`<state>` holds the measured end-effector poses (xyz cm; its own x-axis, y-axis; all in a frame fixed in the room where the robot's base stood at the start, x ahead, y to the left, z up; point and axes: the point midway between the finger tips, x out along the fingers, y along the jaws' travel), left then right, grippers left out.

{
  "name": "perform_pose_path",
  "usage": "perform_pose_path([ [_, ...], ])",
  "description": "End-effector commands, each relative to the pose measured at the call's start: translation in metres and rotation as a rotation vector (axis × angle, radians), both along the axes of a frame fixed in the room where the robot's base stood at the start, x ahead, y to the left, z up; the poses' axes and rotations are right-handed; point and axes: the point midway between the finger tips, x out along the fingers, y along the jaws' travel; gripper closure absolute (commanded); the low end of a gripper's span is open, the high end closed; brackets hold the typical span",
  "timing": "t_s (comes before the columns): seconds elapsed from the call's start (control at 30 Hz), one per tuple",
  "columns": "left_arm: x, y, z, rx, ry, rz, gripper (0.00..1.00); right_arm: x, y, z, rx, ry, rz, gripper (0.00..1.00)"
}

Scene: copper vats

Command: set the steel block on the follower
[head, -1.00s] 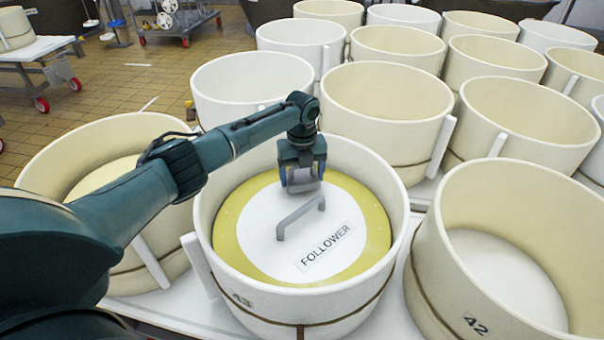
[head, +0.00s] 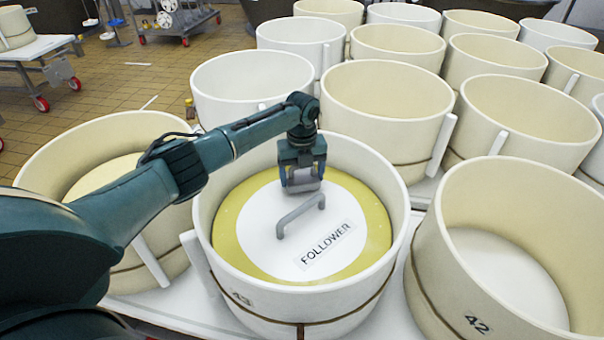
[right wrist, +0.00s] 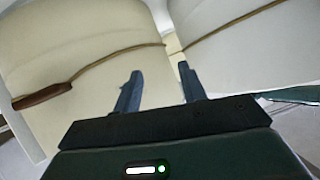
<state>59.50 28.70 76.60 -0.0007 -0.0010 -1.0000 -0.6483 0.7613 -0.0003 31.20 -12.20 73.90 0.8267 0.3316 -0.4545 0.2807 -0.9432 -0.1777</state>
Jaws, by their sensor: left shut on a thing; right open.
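The follower (head: 265,235) is a round white disc with a yellow rim and a grey bar handle, lying inside the mould marked 43 (head: 207,240). My left gripper (head: 302,178) points down over the back part of the follower, behind the handle. It is shut on the steel block (head: 303,187), a small grey piece between its fingers. The block is at or just above the follower's surface; I cannot tell whether it touches. My right gripper (right wrist: 160,92) shows in the right wrist view, open and empty, in front of cream mould walls.
The mould marked 42 (head: 490,280) stands to the right, open and empty. Another mould (head: 110,130) stands at the left under my arm. Several cream and white moulds crowd behind.

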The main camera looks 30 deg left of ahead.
Motion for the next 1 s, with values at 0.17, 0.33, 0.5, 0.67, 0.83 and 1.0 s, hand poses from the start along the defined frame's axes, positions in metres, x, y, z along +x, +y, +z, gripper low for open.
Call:
perform_pose_path([
  [0.17, 0.0019, -0.0006, 0.0007, -0.003, -0.006, 0.0, 0.89, 0.0002, 0.0, -0.0012, -0.001, -0.001, 0.0, 0.59],
  [0.33, 0.0019, -0.0006, -0.0013, -0.003, -0.006, -0.001, 0.89, 0.0002, -0.0001, -0.0025, -0.001, -0.001, 0.0, 0.59],
  [0.5, 0.0019, -0.0006, -0.0033, -0.003, -0.006, -0.001, 0.89, 0.0002, -0.0001, -0.0038, -0.001, -0.001, 0.0, 0.59],
  [0.67, 0.0019, -0.0007, -0.0051, -0.003, -0.006, -0.001, 0.89, 0.0003, 0.0, -0.0051, -0.001, -0.001, 0.0, 0.59],
  [0.83, 0.0019, -0.0007, -0.0071, -0.003, -0.006, -0.001, 0.89, 0.0002, -0.0001, -0.0064, -0.001, -0.001, 0.0, 0.59],
  [1.0, 0.0019, -0.0007, -0.0067, -0.003, -0.006, -0.001, 0.89, 0.0002, -0.0001, -0.006, -0.001, -0.001, 0.0, 0.59],
])
